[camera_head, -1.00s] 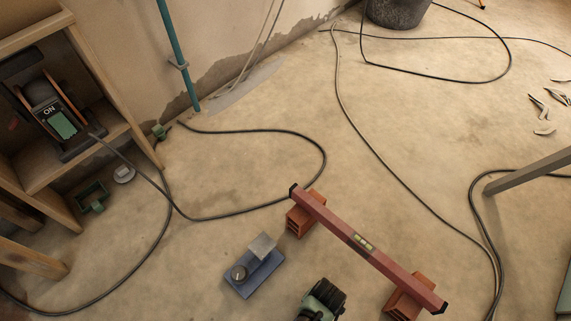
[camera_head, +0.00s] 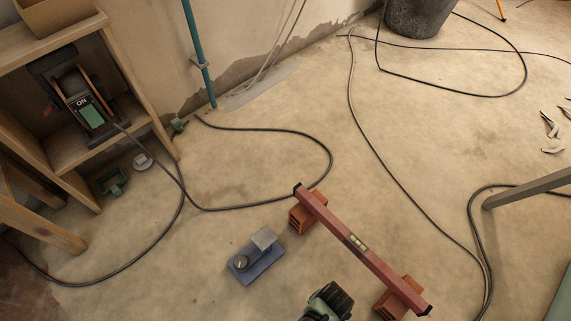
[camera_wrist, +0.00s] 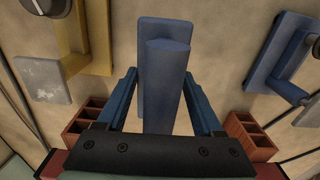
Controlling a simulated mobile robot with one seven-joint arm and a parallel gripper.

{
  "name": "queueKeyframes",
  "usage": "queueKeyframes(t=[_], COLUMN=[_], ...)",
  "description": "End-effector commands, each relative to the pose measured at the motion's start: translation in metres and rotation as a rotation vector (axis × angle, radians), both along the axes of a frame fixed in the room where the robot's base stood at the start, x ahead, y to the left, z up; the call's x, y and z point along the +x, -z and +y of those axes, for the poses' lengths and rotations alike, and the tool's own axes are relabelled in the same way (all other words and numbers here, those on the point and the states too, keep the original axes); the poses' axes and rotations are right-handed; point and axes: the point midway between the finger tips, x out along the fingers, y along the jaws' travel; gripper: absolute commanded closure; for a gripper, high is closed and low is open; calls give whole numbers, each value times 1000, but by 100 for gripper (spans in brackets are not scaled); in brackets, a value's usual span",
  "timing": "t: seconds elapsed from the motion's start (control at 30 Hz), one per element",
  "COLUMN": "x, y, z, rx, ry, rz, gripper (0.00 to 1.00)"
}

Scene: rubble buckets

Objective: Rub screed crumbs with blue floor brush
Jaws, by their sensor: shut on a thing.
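In the wrist view, my gripper (camera_wrist: 160,88) is shut on a blue block-shaped thing, which I take for the blue floor brush (camera_wrist: 165,30). A wide plate lies beyond a narrower grip that sits between the two blue fingers. No bristles show. No screed crumbs are clearly seen. Pale curved scraps (camera_head: 552,130) lie on the floor at the right of the head view, too small to identify.
A red spirit level (camera_head: 345,236) rests across two orange bricks. A blue piece with a grey block and knob (camera_head: 255,260) lies beside it. Black cable (camera_head: 270,128) loops over the floor. A dark bucket (camera_head: 418,15) stands at the back; wooden shelving (camera_head: 150,105) is left.

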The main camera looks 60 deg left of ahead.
Motion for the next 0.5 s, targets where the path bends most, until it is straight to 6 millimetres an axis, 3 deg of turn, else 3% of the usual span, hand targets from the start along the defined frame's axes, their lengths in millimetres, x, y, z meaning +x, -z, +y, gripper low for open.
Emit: queueKeyframes(t=[0.2,0.5], x=[2,2], y=[-24,-28], z=[0,0], rx=[0,1], ry=[1,1], rz=[-1,-2], gripper=[92,92])
